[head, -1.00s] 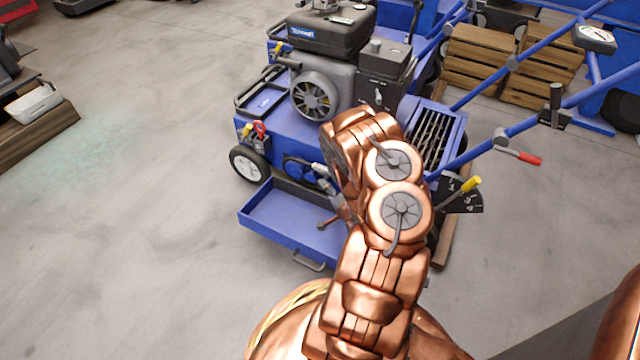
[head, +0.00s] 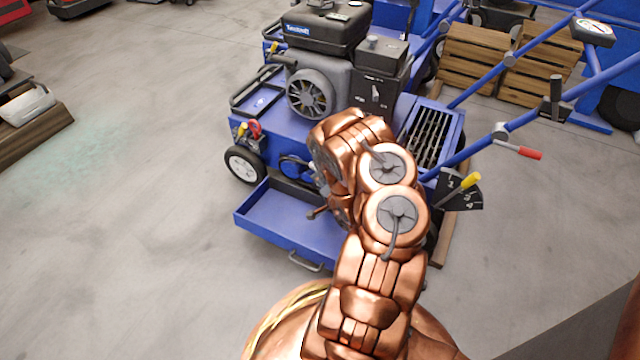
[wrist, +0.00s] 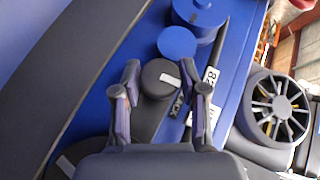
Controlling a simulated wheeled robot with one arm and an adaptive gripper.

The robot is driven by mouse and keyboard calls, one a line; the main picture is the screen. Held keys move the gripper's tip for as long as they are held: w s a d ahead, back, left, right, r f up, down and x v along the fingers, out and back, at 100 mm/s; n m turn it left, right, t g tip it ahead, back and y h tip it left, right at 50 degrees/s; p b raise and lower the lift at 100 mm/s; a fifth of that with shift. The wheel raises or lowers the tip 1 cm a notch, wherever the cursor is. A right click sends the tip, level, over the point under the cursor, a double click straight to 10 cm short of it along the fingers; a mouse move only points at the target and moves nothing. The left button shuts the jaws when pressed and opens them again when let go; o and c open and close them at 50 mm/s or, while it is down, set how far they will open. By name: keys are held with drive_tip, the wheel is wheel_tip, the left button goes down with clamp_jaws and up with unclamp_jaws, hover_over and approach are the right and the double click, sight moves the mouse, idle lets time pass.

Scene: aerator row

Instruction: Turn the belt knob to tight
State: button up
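A dark round knob (wrist: 160,79) with a white pointer mark shows in the wrist view, on a dark strip of the blue machine. My gripper (wrist: 161,68) is open, with one finger on the left of the knob and one on the right. Gaps show between fingers and knob; I cannot tell how deep the knob sits between them. White labels (wrist: 211,76) with dark print are partly hidden by the right finger. In the head view my copper arm covers the knob and most of the gripper, beside the blue aerator (head: 279,123).
A blue disc (wrist: 177,42) and a larger blue cylinder (wrist: 200,12) lie just beyond the knob. The engine fan housing (wrist: 275,108) is at the right. An open blue tray (head: 283,212) sticks out low; a yellow-tipped lever (head: 470,181) stands right of my arm.

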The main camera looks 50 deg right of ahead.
drive_tip(key=c, duration=0.7)
drive_tip(key=shift+o, duration=0.2)
drive_tip(key=shift+r, duration=0.1)
